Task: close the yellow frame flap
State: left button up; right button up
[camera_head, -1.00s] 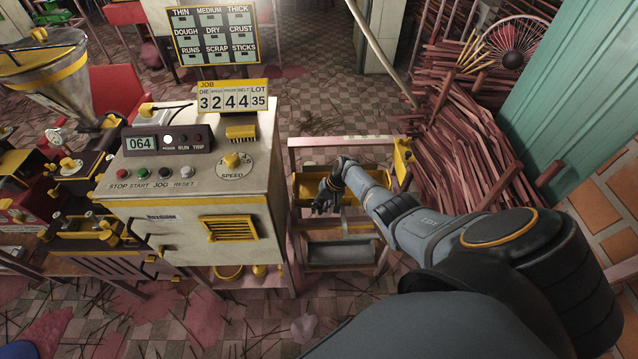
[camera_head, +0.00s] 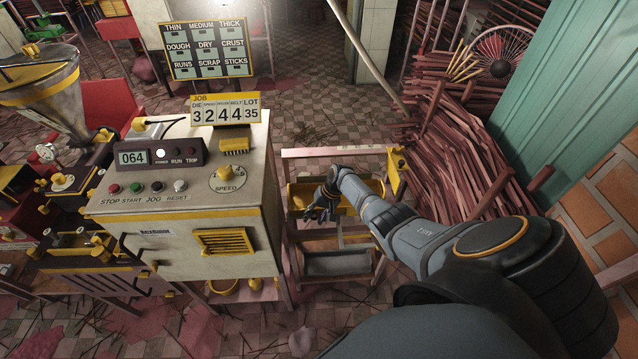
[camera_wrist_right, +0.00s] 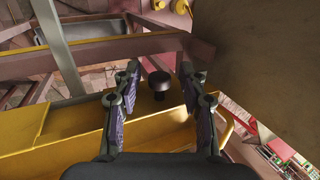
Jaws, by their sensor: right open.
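A pale pink frame stand (camera_head: 330,153) is right of the white machine, with a yellow trough-like part (camera_head: 365,190) across it. An upright yellow plate (camera_head: 394,172) is at the frame's right end; I cannot tell which yellow part is the flap. My right gripper (camera_head: 318,210) hangs over the left part of the yellow trough, near the machine's side. In the right wrist view the right gripper (camera_wrist_right: 160,88) is open, with a dark round knob (camera_wrist_right: 159,84) between or just beyond its fingers. A yellow bar (camera_wrist_right: 75,145) runs below the fingers. My left gripper is not in view.
The white machine (camera_head: 200,200) with its buttons and display stands close to the left of my right gripper. A grey tray (camera_head: 337,263) sits low in the frame. Bundles of reddish sticks (camera_head: 455,150) and a teal panel (camera_head: 560,90) are at the right.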

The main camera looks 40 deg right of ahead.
jog(key=v, duration=1.1)
jog(key=shift+r, duration=0.25)
